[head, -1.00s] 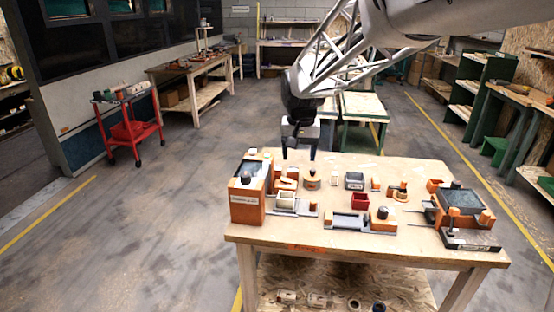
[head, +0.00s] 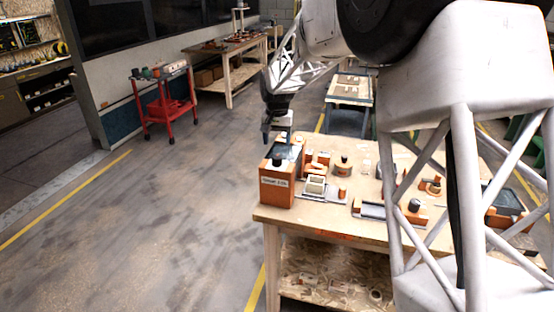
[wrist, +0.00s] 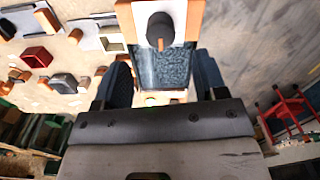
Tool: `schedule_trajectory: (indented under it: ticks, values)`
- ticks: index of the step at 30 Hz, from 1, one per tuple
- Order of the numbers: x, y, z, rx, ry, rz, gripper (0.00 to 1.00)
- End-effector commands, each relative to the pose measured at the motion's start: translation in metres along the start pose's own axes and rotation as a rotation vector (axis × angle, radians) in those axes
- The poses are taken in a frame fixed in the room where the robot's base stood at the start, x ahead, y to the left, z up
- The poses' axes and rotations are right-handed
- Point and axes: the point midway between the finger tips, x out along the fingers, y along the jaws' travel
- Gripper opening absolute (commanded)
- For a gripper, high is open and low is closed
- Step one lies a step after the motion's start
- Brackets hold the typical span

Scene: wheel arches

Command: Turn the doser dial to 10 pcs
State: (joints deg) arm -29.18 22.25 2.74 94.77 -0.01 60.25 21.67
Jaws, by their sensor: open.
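The doser is an orange box (head: 279,191) with a pale label on its front, at the left corner of the wooden table. In the wrist view a dark round dial (wrist: 160,30) stands on a pale plate of an orange-edged box, beside a dark speckled panel (wrist: 163,68). In the head view a dark knob shows on top of the box. The dial's setting is too small to read. My gripper (head: 277,137) is above the back of the box, pointing down. Its fingers (wrist: 163,85) are apart and empty, with the dial beyond them.
The wooden table (head: 262,213) holds several small fixtures right of the box, including a white-topped unit (head: 315,186) and a black-knobbed part (head: 414,206). My arm covers the table's right side. A red cart (head: 166,106) stands apart at the left, with bare floor between.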

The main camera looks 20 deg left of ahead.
Motion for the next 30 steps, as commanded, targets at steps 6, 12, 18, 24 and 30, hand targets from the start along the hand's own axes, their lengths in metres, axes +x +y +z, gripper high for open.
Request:
schedule_trajectory:
  ticks: [6, 12, 18, 24, 30]
  values:
    - [0.000, -0.001, -0.001, 0.000, 0.000, 0.000, 0.65]
    - [0.001, -0.001, -0.001, 0.000, 0.000, 0.000, 0.65]
    - [0.011, -0.001, -0.001, 0.000, -0.001, 0.000, 0.65]
    - [0.031, -0.001, -0.001, 0.000, -0.002, 0.001, 0.65]
    - [0.055, -0.001, 0.000, 0.000, -0.001, 0.000, 0.65]
